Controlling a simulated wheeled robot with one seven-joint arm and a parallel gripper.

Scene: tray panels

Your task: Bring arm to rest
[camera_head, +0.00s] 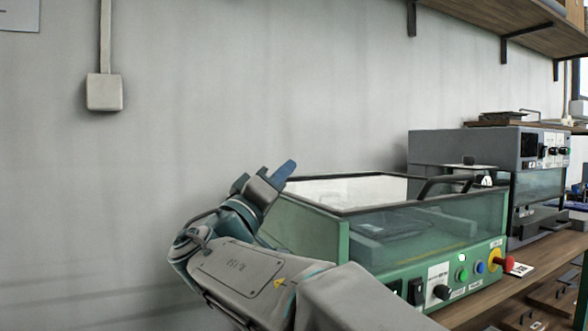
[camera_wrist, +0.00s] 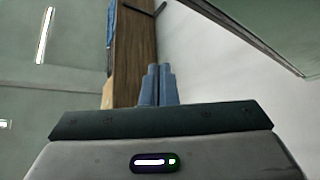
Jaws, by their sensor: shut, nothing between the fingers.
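My gripper (camera_head: 284,172) is raised at the end of my bent arm, in front of the grey wall, at the left end of the green glass-sided machine. In the head view its blue fingertips point up and to the right. In the wrist view my gripper (camera_wrist: 159,84) shows two blue fingers side by side, shut with nothing between them. In the head view my arm hides part of the machine's left side; I cannot tell whether the two touch.
The green machine (camera_head: 345,240) has a dark handle, buttons and a red knob on its front. A grey machine (camera_head: 440,146) stands behind it to the right. A wooden shelf (camera_head: 490,22) is above. A wall box (camera_head: 105,92) is at left.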

